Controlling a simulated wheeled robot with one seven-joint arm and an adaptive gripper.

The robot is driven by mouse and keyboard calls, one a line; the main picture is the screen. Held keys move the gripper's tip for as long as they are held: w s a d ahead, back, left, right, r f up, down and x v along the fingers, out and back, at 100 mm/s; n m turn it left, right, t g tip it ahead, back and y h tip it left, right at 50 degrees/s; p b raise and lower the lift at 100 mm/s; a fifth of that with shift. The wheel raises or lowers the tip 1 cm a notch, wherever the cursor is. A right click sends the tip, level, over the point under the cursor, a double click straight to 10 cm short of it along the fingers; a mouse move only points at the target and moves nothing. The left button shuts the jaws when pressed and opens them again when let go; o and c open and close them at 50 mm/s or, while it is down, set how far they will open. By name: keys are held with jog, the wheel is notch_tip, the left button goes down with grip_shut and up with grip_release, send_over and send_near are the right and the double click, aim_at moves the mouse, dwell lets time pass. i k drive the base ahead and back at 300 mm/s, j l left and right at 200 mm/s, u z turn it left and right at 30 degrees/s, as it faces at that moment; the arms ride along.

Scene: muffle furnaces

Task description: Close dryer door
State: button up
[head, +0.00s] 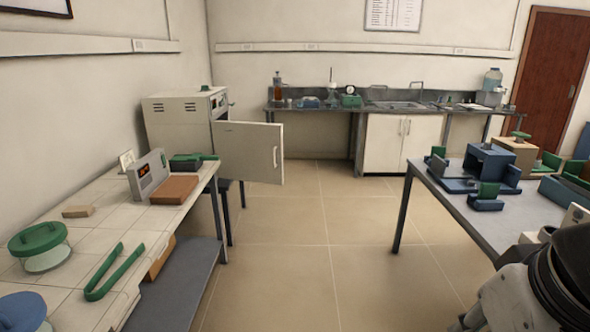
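The dryer (176,121) is a pale box-shaped cabinet on a dark stand against the left wall at the back. Its door (240,152) stands wide open, swung out to the right into the room. A vertical handle (277,168) is near the door's free edge. The inside of the dryer is hidden from this angle. Part of my arm (570,285) shows at the bottom right corner, far from the door. My gripper is not in view.
A white tiled bench (100,205) with green tongs (112,272), a hotplate and jars runs along the left. A dark table (468,216) with blue and green items stands at right. A sink counter lines the back. The tiled floor (310,235) between is clear.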

aim_at(247, 151)
jog(key=i+j, duration=0.1)
jog(key=i, duration=0.7)
jog(key=i+z, duration=0.1)
jog(key=i, duration=0.75)
jog(key=i+j+u, duration=0.55)
jog(key=i+j, duration=0.25)
jog(key=i+l, duration=0.45)
jog(key=i+l+u, duration=0.15)
jog(key=i+l, duration=0.3)
jog(key=l, duration=0.25)
